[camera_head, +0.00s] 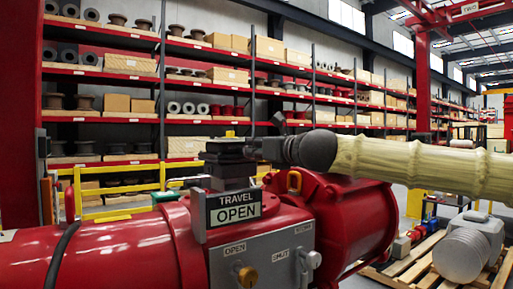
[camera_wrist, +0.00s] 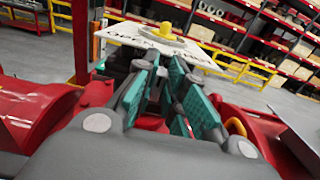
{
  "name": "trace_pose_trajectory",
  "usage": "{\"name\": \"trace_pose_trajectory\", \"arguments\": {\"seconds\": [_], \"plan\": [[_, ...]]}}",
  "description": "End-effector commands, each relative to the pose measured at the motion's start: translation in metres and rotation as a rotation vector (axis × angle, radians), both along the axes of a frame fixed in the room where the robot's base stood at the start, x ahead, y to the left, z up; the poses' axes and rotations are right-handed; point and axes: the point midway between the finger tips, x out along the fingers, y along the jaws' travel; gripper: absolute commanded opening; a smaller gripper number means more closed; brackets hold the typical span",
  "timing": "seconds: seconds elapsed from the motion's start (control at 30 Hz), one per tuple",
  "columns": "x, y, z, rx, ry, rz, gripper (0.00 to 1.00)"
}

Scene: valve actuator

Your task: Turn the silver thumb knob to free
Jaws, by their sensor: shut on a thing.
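On the grey panel (camera_head: 262,252) of the red actuator, a small silver knob (camera_head: 309,261) sticks out at the right side. A brass knob (camera_head: 247,276) sits under an OPEN label to its left. My gripper (camera_head: 258,150) reaches in from the right, well above the panel, at the dark indicator head (camera_head: 228,148) over the TRAVEL OPEN plate (camera_head: 236,207). In the wrist view, my teal-padded fingers (camera_wrist: 160,66) are close together at their tips, at the near edge of a pale plate (camera_wrist: 150,35) with a yellow cap. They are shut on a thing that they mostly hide.
The red actuator body (camera_head: 110,245) fills the lower left. A grey finned part (camera_head: 465,247) lies on a wooden pallet at the right. Yellow railings (camera_head: 110,190) and loaded shelves (camera_head: 200,95) stand behind. Open floor shows at the right.

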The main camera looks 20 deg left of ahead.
Motion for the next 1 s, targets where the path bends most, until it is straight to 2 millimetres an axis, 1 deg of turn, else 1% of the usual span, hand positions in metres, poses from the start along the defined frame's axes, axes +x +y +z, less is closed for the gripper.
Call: {"name": "trace_pose_trajectory", "arguments": {"seconds": [0.03,0.17,0.37,1.0], "plan": [[0.001,-0.001,0.003,0.001,-0.006,-0.003,0.00],[0.001,-0.001,0.004,-0.013,-0.024,-0.005,0.00],[-0.001,0.000,0.004,-0.069,-0.099,-0.005,0.00],[-0.010,0.007,0.002,-0.424,-0.557,-0.003,0.00]]}}
